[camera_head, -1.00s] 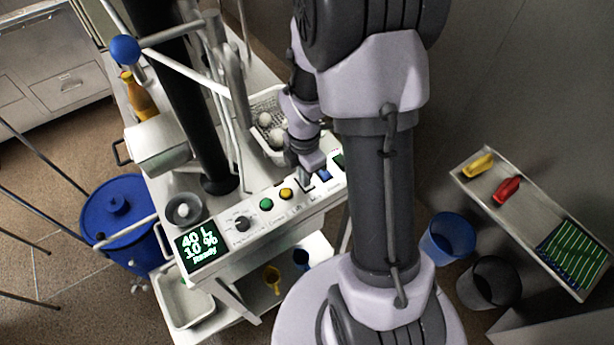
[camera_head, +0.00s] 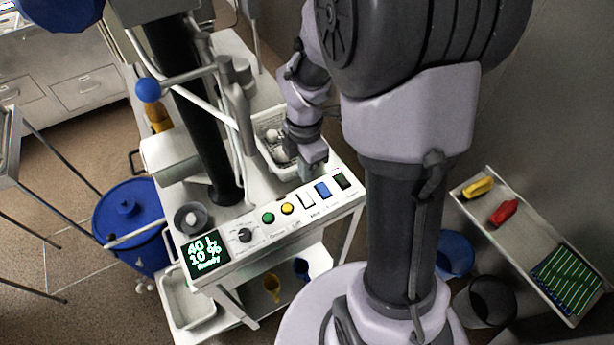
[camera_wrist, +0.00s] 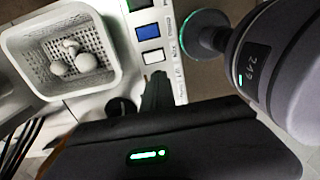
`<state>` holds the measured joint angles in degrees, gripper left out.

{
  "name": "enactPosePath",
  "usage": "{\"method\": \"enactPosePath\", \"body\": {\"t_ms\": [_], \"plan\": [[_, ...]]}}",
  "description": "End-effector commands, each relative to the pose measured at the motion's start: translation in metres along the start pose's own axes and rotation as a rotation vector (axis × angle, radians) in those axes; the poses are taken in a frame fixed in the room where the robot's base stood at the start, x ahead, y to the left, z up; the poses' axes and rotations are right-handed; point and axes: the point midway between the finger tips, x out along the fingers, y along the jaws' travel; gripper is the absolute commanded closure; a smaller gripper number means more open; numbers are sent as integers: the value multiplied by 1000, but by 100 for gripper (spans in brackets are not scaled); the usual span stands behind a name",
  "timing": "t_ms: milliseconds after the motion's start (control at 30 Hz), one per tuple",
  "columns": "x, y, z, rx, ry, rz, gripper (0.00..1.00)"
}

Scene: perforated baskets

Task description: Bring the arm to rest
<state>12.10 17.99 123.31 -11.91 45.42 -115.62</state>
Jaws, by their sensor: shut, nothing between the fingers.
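My gripper (camera_head: 311,174) hangs near the back edge of the control panel (camera_head: 265,222), in front of the white perforated basket (camera_head: 262,128). In the wrist view my gripper (camera_wrist: 156,80) shows as dark fingers held together, with nothing seen between them. Its tips appear near the white button of the panel. The wrist view also shows the basket (camera_wrist: 22,50) at the upper left, with several white round items in it. In the head view my arm covers part of the basket.
The panel has a lit display (camera_head: 203,252), a knob (camera_head: 245,235) and several coloured buttons. A blue lidded drum (camera_head: 130,225) stands left of the cart. At right, a shelf (camera_head: 522,240) holds a yellow item (camera_head: 478,187) and a red item (camera_head: 503,212). Bins stand below it.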

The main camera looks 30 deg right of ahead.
Motion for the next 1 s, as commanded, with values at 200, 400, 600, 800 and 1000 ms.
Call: {"method": "enactPosePath", "body": {"t_ms": [200, 400, 600, 800, 1000], "plan": [[-21, -3, 1, 1, -1, 0, 100], [-21, -3, 0, 1, 0, 0, 100], [-21, -3, 0, 1, 0, 0, 100], [-19, -12, -19, 286, 17, 86, 100], [-6, -72, -82, 1233, 276, 260, 100]]}}
